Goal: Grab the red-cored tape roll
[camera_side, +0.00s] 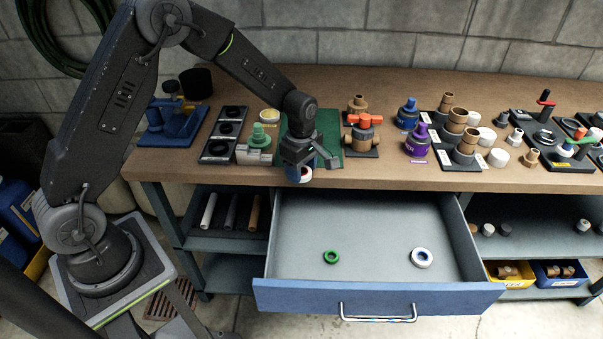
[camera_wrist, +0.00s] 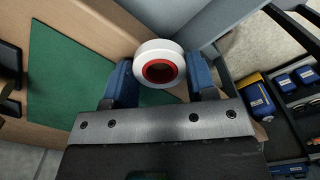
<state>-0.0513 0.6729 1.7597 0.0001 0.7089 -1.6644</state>
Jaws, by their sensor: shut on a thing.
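The red-cored tape roll (camera_wrist: 159,50) is white with a red inner ring. In the wrist view it sits between the two blue-tipped fingers of my gripper (camera_wrist: 160,82), which is shut on it. In the side view the roll (camera_side: 305,174) shows just below my gripper (camera_side: 303,164), near the bench's front edge above the back of the open drawer. Part of the roll is hidden by the fingers there.
The blue-fronted drawer (camera_side: 376,294) is open and holds a green ring (camera_side: 330,257) and a white roll with a blue core (camera_side: 421,258). A green mat (camera_side: 329,125) lies on the bench (camera_side: 400,90). An orange-handled valve (camera_side: 364,135) stands right of it, with several fittings beyond.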

